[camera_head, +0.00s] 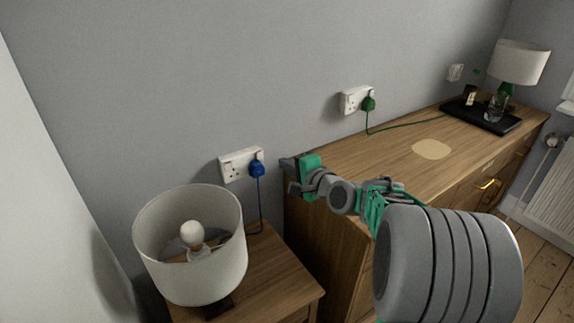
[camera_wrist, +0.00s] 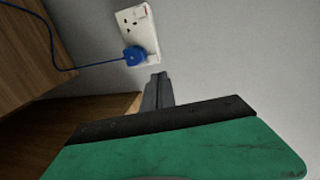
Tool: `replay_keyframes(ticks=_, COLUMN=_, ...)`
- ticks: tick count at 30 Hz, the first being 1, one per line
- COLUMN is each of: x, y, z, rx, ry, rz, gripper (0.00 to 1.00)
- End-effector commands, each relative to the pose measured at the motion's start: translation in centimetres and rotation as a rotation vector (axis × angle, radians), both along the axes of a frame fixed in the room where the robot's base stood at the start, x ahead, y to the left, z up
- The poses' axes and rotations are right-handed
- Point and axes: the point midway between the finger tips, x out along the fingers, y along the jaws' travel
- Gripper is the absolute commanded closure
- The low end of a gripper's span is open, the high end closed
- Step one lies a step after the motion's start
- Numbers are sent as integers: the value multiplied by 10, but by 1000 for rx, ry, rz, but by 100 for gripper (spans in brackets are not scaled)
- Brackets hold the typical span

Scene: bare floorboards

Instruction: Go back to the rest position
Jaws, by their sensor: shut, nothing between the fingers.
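My gripper (camera_head: 289,175) is shut and empty. In the head view it is at the end of my outstretched arm, near the left end of the sideboard and to the right of the blue plug (camera_head: 257,169). The blue plug sits in the left double wall socket (camera_head: 234,163), and its cord hangs down toward the nightstand. In the wrist view my fingers (camera_wrist: 157,92) point at the wall, below the white socket (camera_wrist: 148,34) and its blue plug (camera_wrist: 134,56). They appear apart from both.
A lamp with a white shade (camera_head: 190,268) stands on the nightstand (camera_head: 270,275) at lower left. The sideboard (camera_head: 375,160) lies behind my arm. A green plug (camera_head: 368,103) is in the second socket. A black tray (camera_head: 484,117) and a lamp (camera_head: 518,62) are at the far right end.

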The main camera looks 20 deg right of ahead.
Motion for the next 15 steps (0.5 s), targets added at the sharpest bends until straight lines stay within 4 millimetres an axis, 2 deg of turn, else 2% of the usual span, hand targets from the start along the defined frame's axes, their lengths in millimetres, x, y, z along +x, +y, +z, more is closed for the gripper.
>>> replay_keyframes(ticks=3, x=0, y=2, z=1, rx=-9, ry=3, rz=5, gripper=100)
replay_keyframes(ticks=5, x=-5, y=11, z=5, rx=-69, ry=25, rz=29, gripper=100)
replay_keyframes(ticks=8, x=-33, y=43, z=13, rx=-329, ry=121, rz=147, gripper=100)
replay_keyframes(ticks=9, x=-54, y=56, z=16, rx=-480, ry=178, rz=221, gripper=100)
replay_keyframes(ticks=11, x=-96, y=69, z=19, rx=-716, ry=278, rz=354, gripper=100)
replay_keyframes(ticks=12, x=-129, y=73, z=20, rx=-859, ry=345, rz=450, gripper=100)
replay_keyframes(ticks=15, x=-203, y=70, z=23, rx=-1103, ry=485, rz=665, gripper=100)
